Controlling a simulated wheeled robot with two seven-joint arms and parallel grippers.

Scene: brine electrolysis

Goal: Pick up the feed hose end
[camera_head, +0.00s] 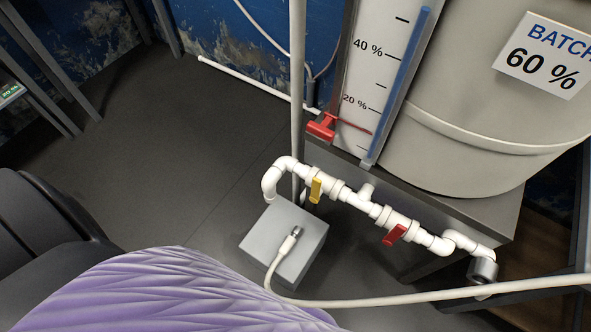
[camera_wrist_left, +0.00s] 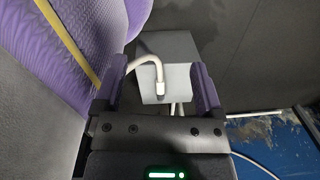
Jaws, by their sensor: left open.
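The feed hose end (camera_head: 291,242) is a white hose tip with a grey metal collar. It rests on top of a light grey box (camera_head: 262,238) on the dark floor. In the left wrist view the hose end (camera_wrist_left: 160,87) lies on the box (camera_wrist_left: 172,48), between the fingers in the picture. My left gripper (camera_wrist_left: 158,63) is open and empty, with its purple fingers either side of the hose end; the distance to it is hard to judge. My left gripper does not show in the head view, and my right gripper is in neither view.
White pipework (camera_head: 365,203) with yellow and red valve handles runs above and right of the box. A large tank (camera_head: 470,120) marked 60 % stands on a grey stand (camera_head: 420,207). The hose (camera_head: 430,297) trails right. Floor (camera_head: 170,150) to the left is clear.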

